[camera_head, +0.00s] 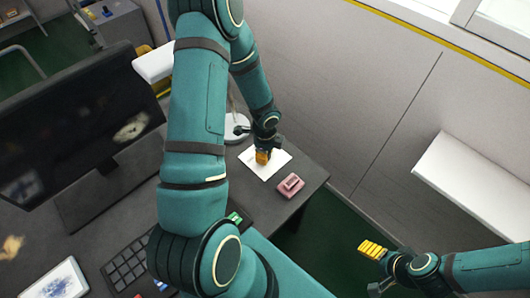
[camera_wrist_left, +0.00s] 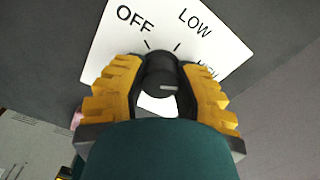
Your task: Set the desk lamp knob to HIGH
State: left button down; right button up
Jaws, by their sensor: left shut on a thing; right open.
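The black lamp knob (camera_wrist_left: 160,72) sits on a white dial plate (camera_wrist_left: 112,35) in the left wrist view. The plate reads OFF and LOW, with a partly hidden word to the right that looks like HIGH. A small pale mark shows on the knob; which setting it points to I cannot tell. My left gripper (camera_wrist_left: 160,92) is shut on the knob, one yellow finger on each side. In the head view the left gripper (camera_head: 263,157) is over the white plate (camera_head: 278,161), hiding the knob. My right gripper (camera_head: 373,269) is open and empty, off the desk at lower right.
A round white lamp base (camera_head: 237,128) stands beside the plate. A pink object (camera_head: 290,185) lies near the desk's right edge. A monitor (camera_head: 75,125), keypad (camera_head: 128,268) and a picture card (camera_head: 57,282) are on the left. A white shelf (camera_head: 475,185) is at right.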

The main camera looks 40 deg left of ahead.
pick_arm(q)
jog(key=shift+d, duration=0.1)
jog(key=c, duration=0.6)
grip_release()
notch_tip(320, 180, up, 12)
dwell(0.5)
